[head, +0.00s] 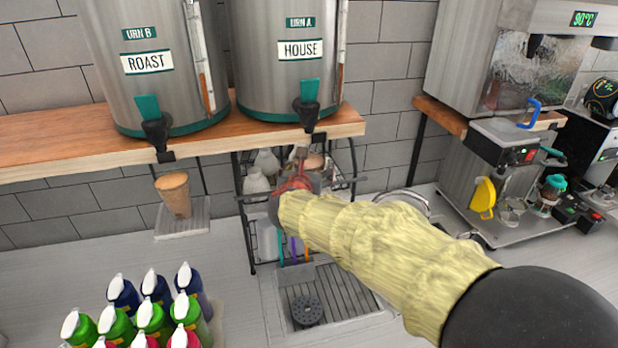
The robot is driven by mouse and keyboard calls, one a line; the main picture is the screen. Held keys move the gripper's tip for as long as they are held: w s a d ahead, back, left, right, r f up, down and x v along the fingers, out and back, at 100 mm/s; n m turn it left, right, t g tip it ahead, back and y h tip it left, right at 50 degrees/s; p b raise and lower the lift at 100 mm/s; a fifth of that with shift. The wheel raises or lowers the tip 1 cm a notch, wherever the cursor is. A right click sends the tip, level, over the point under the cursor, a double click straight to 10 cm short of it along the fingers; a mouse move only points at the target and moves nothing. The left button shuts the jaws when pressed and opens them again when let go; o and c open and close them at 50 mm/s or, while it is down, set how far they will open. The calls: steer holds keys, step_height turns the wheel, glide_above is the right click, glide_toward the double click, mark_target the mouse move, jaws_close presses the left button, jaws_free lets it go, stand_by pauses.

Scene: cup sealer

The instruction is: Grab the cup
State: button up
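A brown paper cup (175,198) stands upright on a small drip tray (168,234) below the spigot of the urn labelled ROAST. My arm in its yellow sleeve reaches from the lower right to below the urn labelled HOUSE. My gripper (299,166) is at the far end of the arm, to the right of the brown cup and apart from it. A small brownish shape (315,160) shows just beyond the gripper; I cannot tell what it is. The fingers are too small and too hidden to show whether they are open or shut.
The ROAST urn (175,90) and HOUSE urn (285,85) stand on a wooden shelf (80,163). A black wire rack (243,215) is behind my gripper. Several capped bottles (152,318) stand at lower left. A machine (500,75) stands at right. Counter around the cup's tray is clear.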

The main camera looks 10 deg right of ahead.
steer(key=c, duration=1.4)
steer(key=shift+r, duration=0.1)
